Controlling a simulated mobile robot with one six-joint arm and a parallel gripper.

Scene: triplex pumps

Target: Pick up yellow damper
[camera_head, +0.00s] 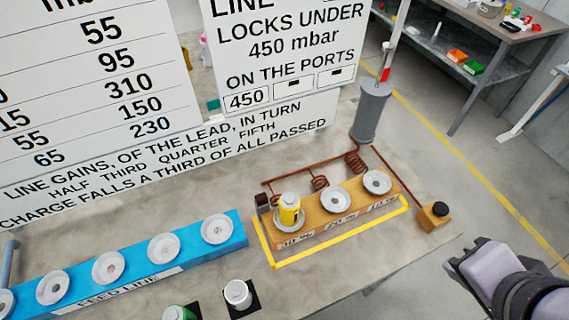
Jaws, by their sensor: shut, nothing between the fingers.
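The yellow damper (289,210) is a small yellow cylinder with a pale top and a dark mark on its side. It stands upright at the leftmost seat of the orange-brown wooden block (319,228). The other two seats on the block hold only white dishes. My gripper (468,256) is at the lower right, beyond the table's right edge. It is well apart from the damper, shut and empty. Part of the gripper is cut off by the picture's edge.
A blue rail (128,280) with white dishes lies left of the block. A white cylinder (238,294) and a green one (177,312) stand in front. Copper coils, a grey post (371,110) and lettered boards (285,60) stand behind. A small block (434,216) sits right.

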